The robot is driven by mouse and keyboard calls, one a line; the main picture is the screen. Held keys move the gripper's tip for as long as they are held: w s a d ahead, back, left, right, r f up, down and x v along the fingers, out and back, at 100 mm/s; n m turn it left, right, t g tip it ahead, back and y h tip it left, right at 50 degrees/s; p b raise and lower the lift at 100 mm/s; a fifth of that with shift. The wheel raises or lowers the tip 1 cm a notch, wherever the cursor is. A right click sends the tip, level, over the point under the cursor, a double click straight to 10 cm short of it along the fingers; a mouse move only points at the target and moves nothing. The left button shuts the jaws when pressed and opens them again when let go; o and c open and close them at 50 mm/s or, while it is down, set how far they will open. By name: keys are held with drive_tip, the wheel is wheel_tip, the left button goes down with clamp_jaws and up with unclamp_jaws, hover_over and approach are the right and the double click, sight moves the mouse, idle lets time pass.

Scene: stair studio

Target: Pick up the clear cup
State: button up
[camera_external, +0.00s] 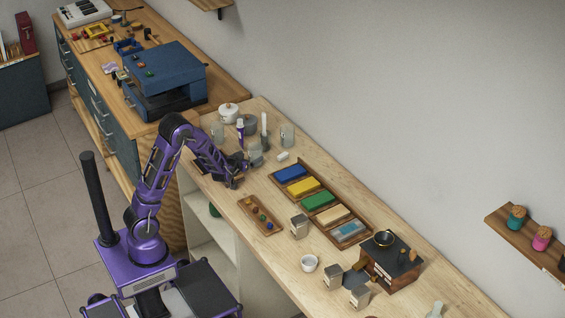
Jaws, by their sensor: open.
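Several clear or greyish vessels stand at the far end of the light wooden bench (335,243). One clear cup (255,154) is just beyond my gripper (243,168). Another clear vessel (217,131) stands further left, and a third (287,134) stands to the right near the wall. I cannot tell which one the task means. My gripper is open and low over the bench, close to the nearest clear cup. The picture is too small to tell whether the fingers touch it or are around it.
A white lidded pot (229,113), a grey container (250,124) and a white upright bottle (264,131) crowd behind the gripper. A wooden tray of coloured blocks (352,240) and a small bead tray (260,214) lie nearer. A blue machine (165,75) sits on the neighbouring cabinet.

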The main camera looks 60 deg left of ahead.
sight(252, 155)
drive_tip(key=x, duration=0.4)
drive_tip(key=shift+w+a+f, duration=0.15)
drive_tip(key=shift+w, duration=0.1)
drive_tip(key=c, duration=1.3)
